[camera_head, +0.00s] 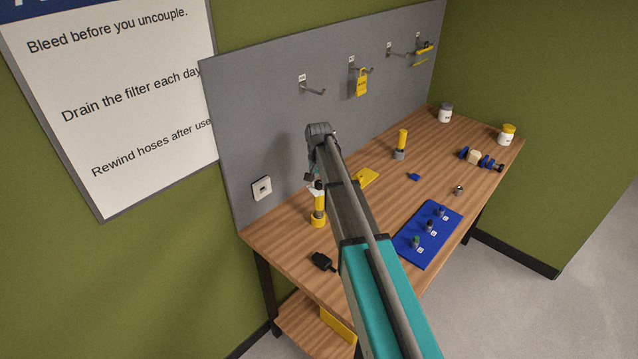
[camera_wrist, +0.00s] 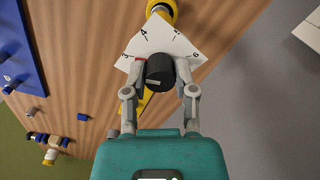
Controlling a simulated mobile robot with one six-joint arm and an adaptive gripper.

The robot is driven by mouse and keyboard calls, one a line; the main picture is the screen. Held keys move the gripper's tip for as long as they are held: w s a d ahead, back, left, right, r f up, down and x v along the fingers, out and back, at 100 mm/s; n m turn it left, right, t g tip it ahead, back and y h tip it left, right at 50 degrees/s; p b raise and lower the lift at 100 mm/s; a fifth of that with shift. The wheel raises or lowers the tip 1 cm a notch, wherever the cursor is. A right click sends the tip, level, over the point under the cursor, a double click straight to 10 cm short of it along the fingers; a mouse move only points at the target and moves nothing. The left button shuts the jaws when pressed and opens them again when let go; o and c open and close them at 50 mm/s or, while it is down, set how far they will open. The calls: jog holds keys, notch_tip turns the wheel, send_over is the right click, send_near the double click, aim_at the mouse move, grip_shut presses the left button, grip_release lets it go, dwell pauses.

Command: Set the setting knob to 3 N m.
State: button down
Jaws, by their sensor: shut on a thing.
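The setting knob (camera_wrist: 160,71) is a black cylinder with a small red mark on its side. It stands in front of a white dial plate (camera_wrist: 182,47) with black numerals. The knob and plate sit on a yellow upright body (camera_head: 319,209) at the left end of the bench. My gripper (camera_wrist: 164,76) is shut on the knob, with one finger on each side. In the head view my arm partly covers the knob and plate. Which numeral the knob points to cannot be told.
A blue mat (camera_head: 410,250) with several small fittings lies at the bench's front. A black piece (camera_head: 322,262) lies near the left front edge. A yellow plate (camera_head: 368,177) and a yellow-topped post (camera_head: 401,144) are farther right. A grey pegboard (camera_head: 240,110) stands close behind.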

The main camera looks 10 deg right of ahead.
aim_at(319, 182)
jog(key=shift+c, duration=2)
grip_release()
jog(key=shift+n, duration=0.3)
jog(key=n, duration=0.9)
notch_tip(319, 182, up, 14)
jog(key=p, duration=1.3)
jog(key=shift+p, duration=0.4)
jog(key=shift+f, duration=0.1)
